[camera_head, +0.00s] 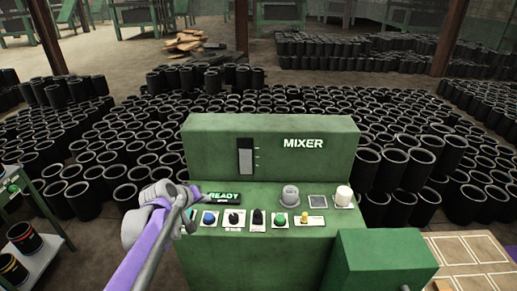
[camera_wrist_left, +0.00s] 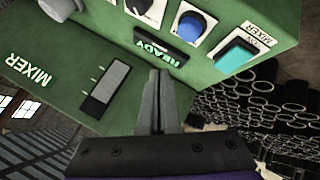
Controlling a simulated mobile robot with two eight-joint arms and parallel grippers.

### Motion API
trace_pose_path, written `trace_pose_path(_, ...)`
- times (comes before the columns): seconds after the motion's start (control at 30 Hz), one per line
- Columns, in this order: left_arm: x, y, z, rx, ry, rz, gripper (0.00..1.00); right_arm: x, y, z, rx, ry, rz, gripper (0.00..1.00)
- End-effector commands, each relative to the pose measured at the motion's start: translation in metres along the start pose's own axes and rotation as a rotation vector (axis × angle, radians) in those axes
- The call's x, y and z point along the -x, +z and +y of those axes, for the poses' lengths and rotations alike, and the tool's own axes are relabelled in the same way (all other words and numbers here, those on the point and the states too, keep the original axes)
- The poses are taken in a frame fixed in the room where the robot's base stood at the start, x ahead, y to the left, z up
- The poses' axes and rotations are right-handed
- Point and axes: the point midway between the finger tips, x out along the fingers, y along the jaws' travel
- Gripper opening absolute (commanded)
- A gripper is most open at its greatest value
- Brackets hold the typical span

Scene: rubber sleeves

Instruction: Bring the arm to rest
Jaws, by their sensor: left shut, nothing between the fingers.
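My left arm comes in from the lower left, and its left gripper (camera_head: 197,191) is at the left end of the green mixer panel (camera_head: 320,155), near the lit READY display (camera_head: 223,198). In the left wrist view the two fingers (camera_wrist_left: 159,72) are together with nothing between them. They point at the panel just below the READY display (camera_wrist_left: 168,55), and I cannot tell if they touch it. A teal switch (camera_wrist_left: 236,57) labelled MIXER and a blue knob (camera_wrist_left: 191,24) show beside them. My right gripper is not in view.
Panel controls include a green button (camera_head: 279,219), a yellow one (camera_head: 304,218) and a grey knob (camera_head: 290,194). A green box (camera_head: 385,262) juts out at the front right. Many black rubber sleeves (camera_head: 400,165) crowd the floor behind. A small table (camera_head: 35,225) stands left.

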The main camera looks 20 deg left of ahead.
Motion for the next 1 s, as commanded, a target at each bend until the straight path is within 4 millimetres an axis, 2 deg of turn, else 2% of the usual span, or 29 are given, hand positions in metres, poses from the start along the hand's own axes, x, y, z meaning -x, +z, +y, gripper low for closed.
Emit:
trace_pose_path(0.07, 0.002, 0.004, 0.002, -0.008, -0.001, -0.004, 0.00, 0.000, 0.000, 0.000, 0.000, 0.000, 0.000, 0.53)
trace_pose_path(0.17, 0.011, 0.024, 0.008, -0.050, -0.010, -0.027, 0.00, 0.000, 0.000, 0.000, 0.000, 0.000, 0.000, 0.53)
trace_pose_path(0.27, 0.030, 0.066, 0.017, -0.141, -0.028, -0.071, 0.00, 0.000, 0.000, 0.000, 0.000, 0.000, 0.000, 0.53)
trace_pose_path(0.37, 0.055, 0.121, 0.019, -0.265, -0.056, -0.126, 0.00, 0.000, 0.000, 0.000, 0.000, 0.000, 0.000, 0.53)
trace_pose_path(0.4, 0.065, 0.143, 0.016, -0.318, -0.069, -0.147, 0.00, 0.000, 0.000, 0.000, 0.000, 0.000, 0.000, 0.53)
trace_pose_path(0.5, 0.087, 0.194, 0.005, -0.445, -0.098, -0.192, 0.00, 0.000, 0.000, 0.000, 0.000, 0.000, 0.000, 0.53)
trace_pose_path(0.63, 0.108, 0.243, -0.016, -0.582, -0.131, -0.234, 0.00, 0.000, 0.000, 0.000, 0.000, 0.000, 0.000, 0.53)
trace_pose_path(0.7, 0.115, 0.261, -0.027, -0.637, -0.146, -0.248, 0.00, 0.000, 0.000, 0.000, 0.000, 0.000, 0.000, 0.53)
trace_pose_path(0.8, 0.120, 0.277, -0.037, -0.688, -0.159, -0.259, 0.00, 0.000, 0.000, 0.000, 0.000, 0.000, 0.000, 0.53)
trace_pose_path(1.0, 0.122, 0.283, -0.043, -0.711, -0.166, -0.264, 0.00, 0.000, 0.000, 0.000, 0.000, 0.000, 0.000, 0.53)
